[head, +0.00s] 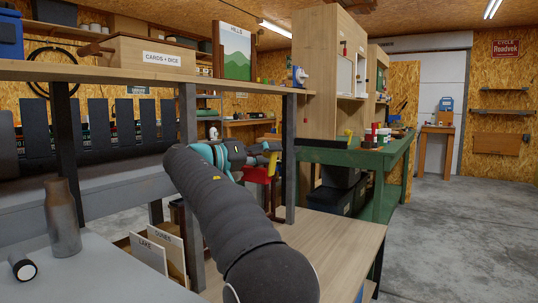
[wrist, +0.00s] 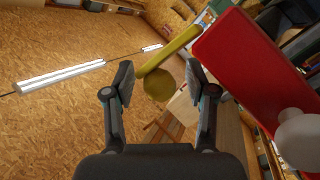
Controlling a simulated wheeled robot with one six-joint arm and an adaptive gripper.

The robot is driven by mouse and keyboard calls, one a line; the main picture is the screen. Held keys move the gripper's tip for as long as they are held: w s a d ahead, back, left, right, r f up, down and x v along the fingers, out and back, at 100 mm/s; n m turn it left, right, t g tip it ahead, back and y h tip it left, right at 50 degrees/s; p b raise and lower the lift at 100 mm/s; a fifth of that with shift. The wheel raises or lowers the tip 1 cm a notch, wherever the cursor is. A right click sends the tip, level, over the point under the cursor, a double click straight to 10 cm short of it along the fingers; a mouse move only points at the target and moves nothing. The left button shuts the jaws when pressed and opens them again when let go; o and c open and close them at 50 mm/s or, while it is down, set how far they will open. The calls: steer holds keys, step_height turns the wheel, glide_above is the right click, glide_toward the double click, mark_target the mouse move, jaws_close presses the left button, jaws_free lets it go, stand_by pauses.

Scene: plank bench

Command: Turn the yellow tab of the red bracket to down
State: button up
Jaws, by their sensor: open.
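The red bracket (wrist: 252,62) fills the upper right of the wrist view. Its yellow tab (wrist: 170,52) is a slanted bar with a faceted yellow knob near its lower end. My gripper (wrist: 160,82) is open, with one finger on each side of the knob; the bar's lower end lies close to the left fingertip. I cannot tell whether they touch. In the head view the yellow tab (head: 271,152) and the red bracket (head: 257,174) show just right of my gripper (head: 246,155), partly hidden by it and my arm.
A wooden shelf (head: 240,83) with a box and a hills picture runs above my arm. A grey bottle (head: 62,220) stands on the grey surface at left. A wooden bench top (head: 335,240) lies below the bracket, and a green table (head: 365,155) stands behind. Open floor is at right.

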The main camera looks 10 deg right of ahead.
jaws_close()
steer(key=shift+d+f, duration=0.1)
stand_by(0.3)
